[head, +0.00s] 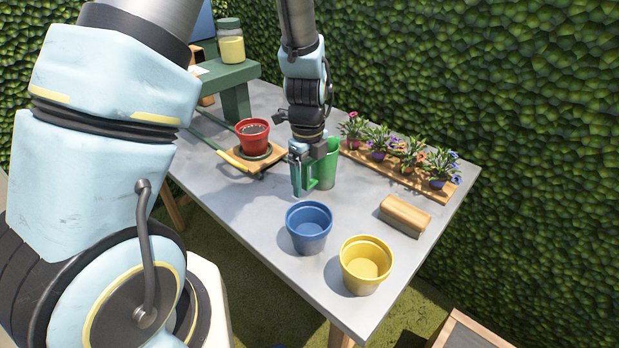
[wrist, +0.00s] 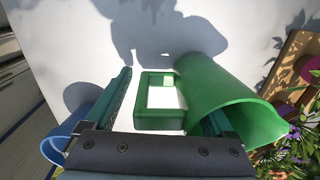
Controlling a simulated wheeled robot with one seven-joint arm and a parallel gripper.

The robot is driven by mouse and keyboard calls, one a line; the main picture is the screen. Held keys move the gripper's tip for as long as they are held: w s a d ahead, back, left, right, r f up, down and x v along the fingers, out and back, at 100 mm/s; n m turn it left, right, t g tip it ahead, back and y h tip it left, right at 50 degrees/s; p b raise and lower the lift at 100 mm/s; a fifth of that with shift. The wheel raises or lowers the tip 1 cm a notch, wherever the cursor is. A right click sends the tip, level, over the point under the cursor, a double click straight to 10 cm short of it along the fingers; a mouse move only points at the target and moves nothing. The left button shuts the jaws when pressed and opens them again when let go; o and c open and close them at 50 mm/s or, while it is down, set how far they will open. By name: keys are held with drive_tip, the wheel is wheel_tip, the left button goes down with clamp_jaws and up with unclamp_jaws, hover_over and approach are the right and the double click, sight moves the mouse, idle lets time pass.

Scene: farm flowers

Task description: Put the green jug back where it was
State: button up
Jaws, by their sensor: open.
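The green jug (head: 328,165) stands upright on the grey table, with its square handle (head: 312,183) towards the front left. In the wrist view the jug (wrist: 228,100) is at the right, its mouth facing the camera. My gripper (head: 304,186) is low at the jug's handle side, pointing down. In the wrist view my gripper (wrist: 166,108) is open, with the handle (wrist: 160,125) between its two fingers. I cannot tell whether either finger touches the handle or the jug.
A blue pot (head: 309,228) and a yellow pot (head: 366,266) stand in front. A wooden-backed block (head: 404,214) lies to the right. A wooden tray (head: 433,190) of potted flowers lies behind. A red pot (head: 252,136) sits on a wooden board (head: 238,161) at left.

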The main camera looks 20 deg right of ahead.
drive_tip(key=r+b, duration=0.1)
drive_tip(key=r, duration=1.1)
drive_tip(key=shift+s+a+r+b, duration=0.1)
drive_tip(key=shift+a+b, duration=0.1)
drive_tip(key=shift+b, duration=0.15)
drive_tip(key=s+a+n+t, duration=0.1)
drive_tip(key=a+n, duration=2.4)
drive_tip(key=n, duration=0.4)
drive_tip(key=shift+s+a+n, duration=0.2)
drive_tip(key=shift+s+n, duration=0.05)
drive_tip(key=shift+n, duration=0.05)
